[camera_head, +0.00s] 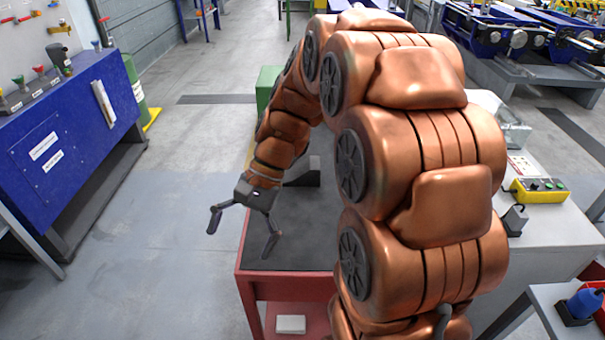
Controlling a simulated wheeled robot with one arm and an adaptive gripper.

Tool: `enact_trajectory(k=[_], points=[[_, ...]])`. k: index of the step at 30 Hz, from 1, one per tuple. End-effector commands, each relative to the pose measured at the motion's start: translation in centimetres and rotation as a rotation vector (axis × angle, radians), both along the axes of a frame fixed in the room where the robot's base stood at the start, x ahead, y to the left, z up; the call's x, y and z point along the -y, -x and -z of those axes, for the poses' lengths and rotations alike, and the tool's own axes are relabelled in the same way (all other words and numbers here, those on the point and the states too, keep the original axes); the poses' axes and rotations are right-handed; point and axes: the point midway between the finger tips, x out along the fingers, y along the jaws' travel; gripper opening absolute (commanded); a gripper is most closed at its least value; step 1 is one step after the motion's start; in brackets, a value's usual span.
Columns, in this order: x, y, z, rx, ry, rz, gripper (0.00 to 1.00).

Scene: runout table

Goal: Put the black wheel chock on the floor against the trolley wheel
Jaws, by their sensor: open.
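My gripper (241,232) is open and empty, its fingers spread and pointing down. It is by the left edge of a red trolley (286,288) with a dark grey top. One finger appears over the floor to the left and the other over the trolley's top. A dark grey, angular block (305,180) is on the top beyond the gripper, partly hidden by my arm. I cannot tell for sure whether it is the wheel chock. No trolley wheel can be made out.
A white block (291,324) is on the trolley's lower red shelf. A blue bench (75,150) stands to the left, with open grey floor (165,215) between. A green box (268,84) stands behind the trolley. A pale table (545,240) with a yellow control box (540,190) is at right.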

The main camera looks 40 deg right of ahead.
Motion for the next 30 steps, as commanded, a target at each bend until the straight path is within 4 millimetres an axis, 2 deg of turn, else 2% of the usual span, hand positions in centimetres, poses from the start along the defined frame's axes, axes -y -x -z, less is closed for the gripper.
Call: enact_trajectory(k=[3,8,14,18,22,30], points=[[1.6,-3.5,0.0,-0.044,-0.085,0.132,1.0],[4.3,-7.6,-0.2,-0.098,-0.204,0.295,1.0],[9.1,-12.2,-0.1,-0.156,-0.36,0.489,1.0],[13.4,-14.9,0.2,-0.188,-0.471,0.615,1.0],[18.0,-16.7,0.6,-0.212,-0.579,0.726,1.0],[28.3,-18.3,2.1,-0.24,-0.799,0.926,1.0]])
